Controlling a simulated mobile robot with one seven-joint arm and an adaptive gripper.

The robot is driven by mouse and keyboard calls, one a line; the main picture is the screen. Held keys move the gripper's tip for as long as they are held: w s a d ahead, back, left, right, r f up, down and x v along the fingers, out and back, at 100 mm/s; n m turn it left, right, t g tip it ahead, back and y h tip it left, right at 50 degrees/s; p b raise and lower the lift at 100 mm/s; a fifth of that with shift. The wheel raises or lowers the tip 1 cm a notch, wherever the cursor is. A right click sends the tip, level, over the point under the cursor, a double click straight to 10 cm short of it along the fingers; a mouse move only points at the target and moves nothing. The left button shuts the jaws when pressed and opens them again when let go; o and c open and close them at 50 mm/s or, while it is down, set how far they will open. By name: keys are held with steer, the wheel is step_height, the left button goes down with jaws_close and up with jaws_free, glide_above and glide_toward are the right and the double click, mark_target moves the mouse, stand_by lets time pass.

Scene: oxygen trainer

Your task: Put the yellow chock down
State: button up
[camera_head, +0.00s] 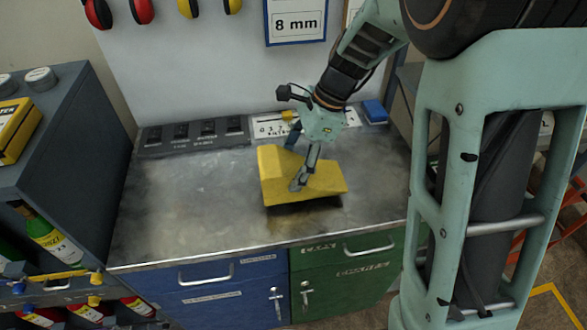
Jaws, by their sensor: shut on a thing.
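The yellow chock (275,177) is a wedge-shaped block over the middle right of the grey metal worktop (180,205). My gripper (300,180) is shut on the chock, with one finger visible across its near face. The other finger is hidden behind the chock. A dark shadow shows under the chock's near edge. I cannot tell whether the chock touches the worktop or hangs slightly above it.
A row of dark switches or slots (195,135) lines the worktop's back left. A blue block (375,111) sits at the back right. A dark shelf unit (75,140) stands at the left. The worktop's left half is clear. Blue and green drawers are below.

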steer(key=shift+f, duration=1.3)
steer(key=shift+f, duration=0.1)
steer(key=o, duration=1.7)
steer(key=shift+d+f, duration=0.1)
